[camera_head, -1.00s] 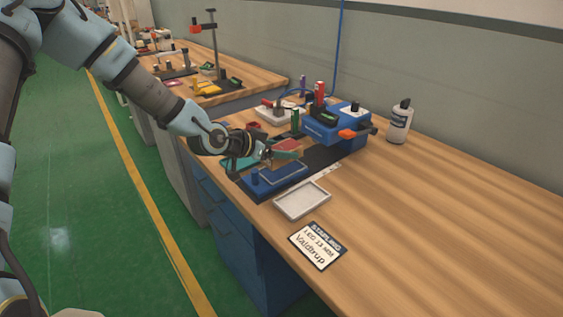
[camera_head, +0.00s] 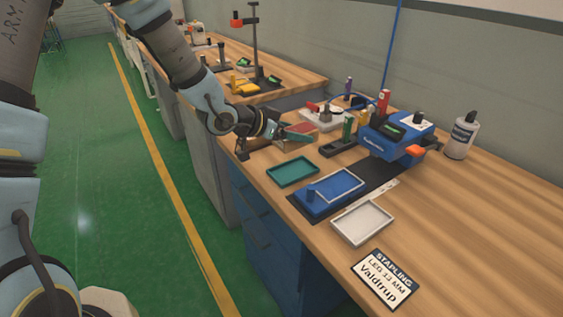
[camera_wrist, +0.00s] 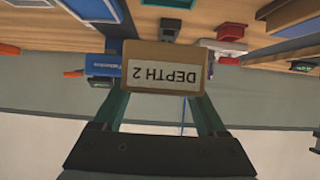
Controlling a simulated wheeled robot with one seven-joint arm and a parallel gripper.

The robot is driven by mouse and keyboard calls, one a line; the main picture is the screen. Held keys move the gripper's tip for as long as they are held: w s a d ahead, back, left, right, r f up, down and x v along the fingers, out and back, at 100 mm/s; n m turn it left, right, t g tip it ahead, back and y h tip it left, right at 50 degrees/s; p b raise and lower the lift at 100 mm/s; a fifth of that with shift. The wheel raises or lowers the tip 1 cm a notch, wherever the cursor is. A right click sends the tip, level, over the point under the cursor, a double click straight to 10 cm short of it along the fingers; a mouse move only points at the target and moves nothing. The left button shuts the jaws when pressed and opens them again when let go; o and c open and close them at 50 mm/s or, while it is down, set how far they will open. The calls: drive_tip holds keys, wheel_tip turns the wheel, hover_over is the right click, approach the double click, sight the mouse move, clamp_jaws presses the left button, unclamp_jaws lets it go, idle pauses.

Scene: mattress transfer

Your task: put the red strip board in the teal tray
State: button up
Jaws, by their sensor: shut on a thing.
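My gripper (camera_head: 283,132) is shut on the red strip board (camera_head: 300,129), which shows a red face and a tan edge in the head view. In the wrist view my gripper (camera_wrist: 160,98) has the board (camera_wrist: 163,57) between its fingers, with a tan side labelled "DEPTH 2" facing the camera. The teal tray (camera_head: 293,171) lies on the bench, looks empty, and is just nearer the camera than my gripper. The board appears above the bench, beyond the tray; its exact height is hard to tell.
A blue fixture (camera_head: 316,205) and an empty white tray (camera_head: 363,224) lie to the tray's right. A blue stapling machine (camera_head: 398,140), a green upright piece (camera_head: 347,129) and a white bottle (camera_head: 461,136) stand behind. A sign (camera_head: 385,279) lies in front. The right bench is clear.

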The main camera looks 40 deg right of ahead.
drive_tip(key=p, duration=0.1)
hover_over(293, 171)
wheel_tip(293, 171, down, 6)
drive_tip(key=shift+r, duration=0.2)
drive_tip(key=shift+f+p, duration=0.4)
drive_tip(key=shift+f, duration=1.7)
drive_tip(key=shift+s, duration=0.1)
drive_tip(key=shift+f, duration=0.2)
drive_tip(key=o, duration=1.4)
drive_tip(key=shift+r, duration=0.3)
drive_tip(key=b+v, duration=0.2)
drive_tip(key=v, duration=1)
drive_tip(key=shift+a+f, duration=0.1)
